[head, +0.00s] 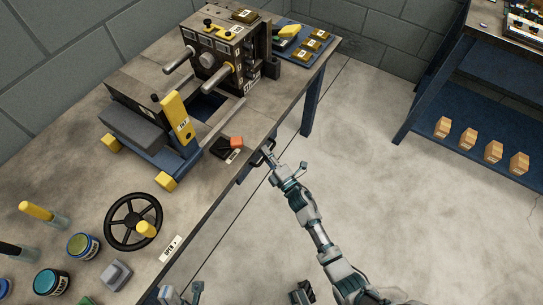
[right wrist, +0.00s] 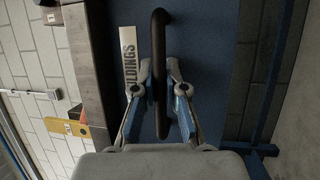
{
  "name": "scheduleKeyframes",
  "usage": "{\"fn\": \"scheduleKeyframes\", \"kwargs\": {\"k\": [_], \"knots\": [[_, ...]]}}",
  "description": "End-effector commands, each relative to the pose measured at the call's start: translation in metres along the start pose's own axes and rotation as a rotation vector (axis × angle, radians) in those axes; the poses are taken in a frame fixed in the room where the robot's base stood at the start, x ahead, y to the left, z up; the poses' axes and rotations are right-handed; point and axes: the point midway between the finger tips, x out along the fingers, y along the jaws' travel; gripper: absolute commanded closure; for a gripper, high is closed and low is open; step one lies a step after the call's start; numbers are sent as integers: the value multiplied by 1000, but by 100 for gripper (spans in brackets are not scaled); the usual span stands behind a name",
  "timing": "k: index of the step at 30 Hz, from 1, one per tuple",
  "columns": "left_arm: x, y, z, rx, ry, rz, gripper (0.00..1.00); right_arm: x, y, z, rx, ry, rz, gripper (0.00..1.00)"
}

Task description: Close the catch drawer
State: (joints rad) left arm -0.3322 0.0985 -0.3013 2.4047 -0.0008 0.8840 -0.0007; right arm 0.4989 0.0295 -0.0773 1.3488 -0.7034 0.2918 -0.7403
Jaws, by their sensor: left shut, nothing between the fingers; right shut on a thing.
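The catch drawer shows in the right wrist view as a blue front (right wrist: 205,60) with a white label ending in "ILDINGS" and a black bar handle (right wrist: 161,28). My right gripper (right wrist: 160,92) is shut on this handle, one finger on each side of the bar. In the head view my right gripper (head: 268,153) is at the table's front edge. The drawer front is mostly hidden there, and I cannot tell how far out it stands. My left gripper (head: 182,294) is shut and empty at the bottom of the head view, partly cut off.
On the table (head: 245,118) stand a moulding machine (head: 218,50) with a yellow lever (head: 175,117), a black handwheel (head: 133,222) and several jars. A shelf (head: 470,100) with wooden blocks is at right. The floor between is clear.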

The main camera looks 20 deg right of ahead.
Motion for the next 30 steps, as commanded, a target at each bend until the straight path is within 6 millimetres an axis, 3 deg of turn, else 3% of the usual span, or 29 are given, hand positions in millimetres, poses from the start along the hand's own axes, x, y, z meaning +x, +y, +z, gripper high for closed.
{"fn": "scheduleKeyframes", "kwargs": {"k": [8,9,10,22,26,30], "knots": [[0,0,-1,0,7,1,100,1,-4,4,-1,-12,-12,100],[0,0,-1,0,7,1,100,1,-4,4,-1,-12,-13,79],[0,0,-1,0,6,0,100,1,-4,4,-1,-12,-13,77],[0,0,-2,1,7,0,100,-2,-2,1,0,-6,-9,77],[0,0,-2,1,8,1,100,-16,-3,1,-1,-7,-10,77],[0,0,-2,1,8,1,100,-47,-4,2,-1,-8,-11,77]]}}
